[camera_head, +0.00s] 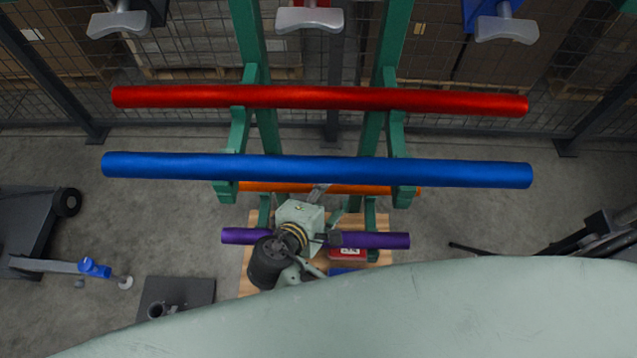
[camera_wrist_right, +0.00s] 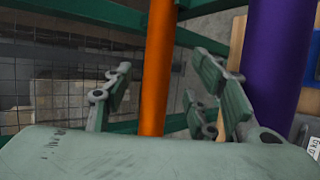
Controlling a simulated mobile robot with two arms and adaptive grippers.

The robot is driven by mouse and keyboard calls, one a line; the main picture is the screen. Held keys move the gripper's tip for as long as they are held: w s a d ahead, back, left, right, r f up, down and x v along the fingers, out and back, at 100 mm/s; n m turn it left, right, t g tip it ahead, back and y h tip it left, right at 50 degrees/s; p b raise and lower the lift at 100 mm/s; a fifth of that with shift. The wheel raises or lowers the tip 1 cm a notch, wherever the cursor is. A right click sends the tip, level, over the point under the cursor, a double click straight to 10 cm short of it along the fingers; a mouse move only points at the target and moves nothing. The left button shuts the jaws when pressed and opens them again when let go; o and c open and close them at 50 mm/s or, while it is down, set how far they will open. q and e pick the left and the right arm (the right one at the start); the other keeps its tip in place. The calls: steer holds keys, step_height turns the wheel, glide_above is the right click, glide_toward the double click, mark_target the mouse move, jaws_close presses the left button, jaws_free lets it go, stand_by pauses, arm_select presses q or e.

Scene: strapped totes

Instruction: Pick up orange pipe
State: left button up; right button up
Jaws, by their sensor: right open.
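The orange pipe (camera_head: 372,190) lies across the green rack just below the blue pipe, which hides much of it in the head view. My right gripper (camera_head: 319,191) reaches up to the orange pipe near its middle. In the right wrist view the orange pipe (camera_wrist_right: 157,70) runs upright between the spread fingers of the right gripper (camera_wrist_right: 160,88). The jaws are open, with a gap visible on the left side of the pipe. Whether a finger touches it I cannot tell. My left gripper is not in view.
A blue pipe (camera_head: 320,170) and a red pipe (camera_head: 320,97) lie on the green rack (camera_head: 394,135) farther up. A purple pipe (camera_head: 385,240) lies lower, beside my right wrist, and shows close to the right fingers (camera_wrist_right: 275,60). A wire fence (camera_head: 190,107) stands behind.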

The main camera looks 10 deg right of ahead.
mark_target(335, 190)
steer(key=x, duration=0.4)
steer(key=shift+w+d+p, duration=0.1)
steer(key=shift+d+p, duration=0.2)
steer(key=shift+d, duration=0.2)
steer(key=shift+w+f, duration=0.1)
steer(key=shift+w, duration=0.1)
jaws_close()
